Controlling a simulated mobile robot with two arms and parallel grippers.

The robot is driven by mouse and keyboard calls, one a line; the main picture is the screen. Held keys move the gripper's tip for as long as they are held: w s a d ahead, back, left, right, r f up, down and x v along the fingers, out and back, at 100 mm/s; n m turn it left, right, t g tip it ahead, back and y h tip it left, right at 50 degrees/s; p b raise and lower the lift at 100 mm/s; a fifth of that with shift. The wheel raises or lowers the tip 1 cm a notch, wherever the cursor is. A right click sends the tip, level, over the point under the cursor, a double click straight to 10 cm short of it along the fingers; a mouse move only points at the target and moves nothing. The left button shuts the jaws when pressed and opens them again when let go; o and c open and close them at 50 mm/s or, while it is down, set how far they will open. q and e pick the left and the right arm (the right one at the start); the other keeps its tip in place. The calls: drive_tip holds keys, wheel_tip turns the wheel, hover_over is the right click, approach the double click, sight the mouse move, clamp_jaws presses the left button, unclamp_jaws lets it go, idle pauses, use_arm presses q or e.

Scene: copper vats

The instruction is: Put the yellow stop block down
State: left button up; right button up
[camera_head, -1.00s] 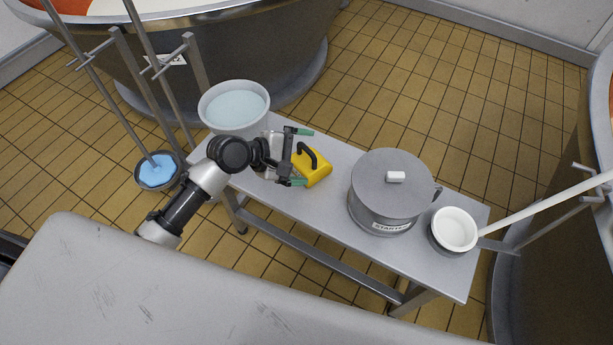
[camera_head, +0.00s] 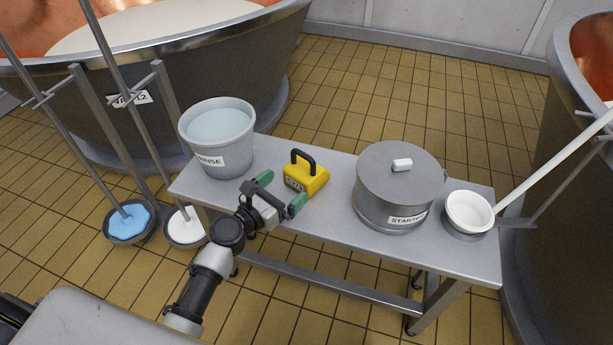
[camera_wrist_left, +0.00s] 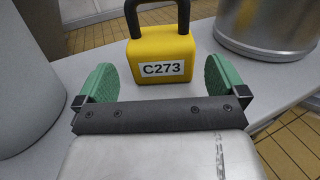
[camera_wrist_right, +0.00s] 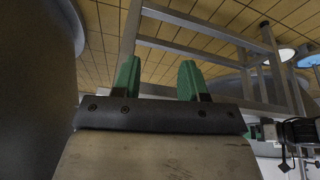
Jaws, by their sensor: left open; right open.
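The yellow stop block (camera_head: 306,180) with a black handle stands upright on the grey bench (camera_head: 330,222), between the rinse bucket and the lidded pot. In the left wrist view the block (camera_wrist_left: 160,50) shows its C273 label, just beyond the fingertips. My left gripper (camera_head: 281,193) is open and empty, in front of the block and apart from it; its green fingers (camera_wrist_left: 160,82) are spread wide. My right gripper (camera_wrist_right: 159,80) shows only in its own wrist view, open and empty, with bench-like metal legs beyond it.
The rinse bucket (camera_head: 222,140) stands at the bench's left end. The starter pot (camera_head: 395,190) and a white ladle bowl (camera_head: 468,212) with a long handle stand to the right. Large copper vats flank the bench. Brushes in a blue-filled bowl (camera_head: 130,222) and a white-filled bowl (camera_head: 185,226) are at left.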

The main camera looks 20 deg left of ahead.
sight(304, 168)
use_arm(q)
drive_tip(key=x, duration=0.2)
drive_tip(key=shift+w+d, duration=0.1)
drive_tip(key=shift+w, duration=0.15)
drive_tip(key=x, duration=0.5)
drive_tip(key=shift+b, duration=0.4)
use_arm(e)
drive_tip(key=w, duration=0.1)
drive_tip(key=w+t, duration=0.1)
drive_tip(key=w+a+t, duration=0.1)
drive_tip(key=shift+w+r+y, duration=0.15)
drive_tip(key=shift+r+y, duration=0.15)
drive_tip(key=shift+r, duration=0.1)
use_arm(q)
drive_tip(key=shift+c, duration=0.5)
drive_tip(key=shift+r, duration=0.1)
drive_tip(key=c, duration=1)
